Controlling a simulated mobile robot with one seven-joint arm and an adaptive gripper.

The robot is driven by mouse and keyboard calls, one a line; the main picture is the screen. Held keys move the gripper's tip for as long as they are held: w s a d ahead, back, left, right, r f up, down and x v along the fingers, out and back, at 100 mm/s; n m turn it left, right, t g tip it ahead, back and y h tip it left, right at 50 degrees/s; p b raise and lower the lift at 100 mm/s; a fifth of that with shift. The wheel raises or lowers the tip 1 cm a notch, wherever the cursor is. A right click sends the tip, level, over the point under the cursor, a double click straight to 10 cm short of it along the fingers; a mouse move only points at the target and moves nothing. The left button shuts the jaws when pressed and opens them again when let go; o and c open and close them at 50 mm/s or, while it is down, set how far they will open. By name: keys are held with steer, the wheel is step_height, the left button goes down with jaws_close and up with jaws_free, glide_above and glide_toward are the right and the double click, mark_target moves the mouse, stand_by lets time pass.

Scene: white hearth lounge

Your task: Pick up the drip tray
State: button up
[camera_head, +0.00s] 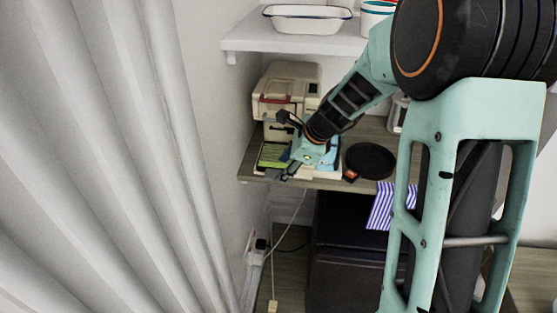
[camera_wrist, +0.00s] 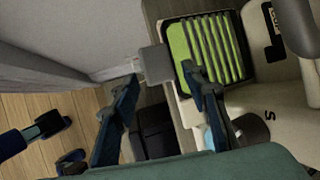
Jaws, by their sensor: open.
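The drip tray, a green slatted grid in a dark frame, shows in the wrist view (camera_wrist: 208,48) at the upper middle. In the head view the drip tray (camera_head: 272,155) lies at the foot of the cream coffee machine (camera_head: 282,88), partly hidden by my gripper. My gripper (camera_head: 288,170) is at the tray's front right. In the wrist view my gripper (camera_wrist: 162,82) is open, its two fingers apart. A grey block (camera_wrist: 155,64) at the tray's edge shows between and beyond the fingertips. I cannot tell whether a finger touches the tray.
On the wooden shelf (camera_head: 252,178), a round black plate (camera_head: 370,160) lies to the right of my gripper. A striped cloth (camera_head: 390,205) hangs over the shelf's front edge. A white upper shelf (camera_head: 285,43) holds an enamel dish (camera_head: 306,20). A pale curtain (camera_head: 120,150) fills the left.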

mark_target(277, 174)
steer(key=x, duration=0.4)
steer(key=shift+a+f, duration=0.1)
steer(key=shift+f, duration=0.05)
steer(key=shift+c, duration=0.5)
jaws_close()
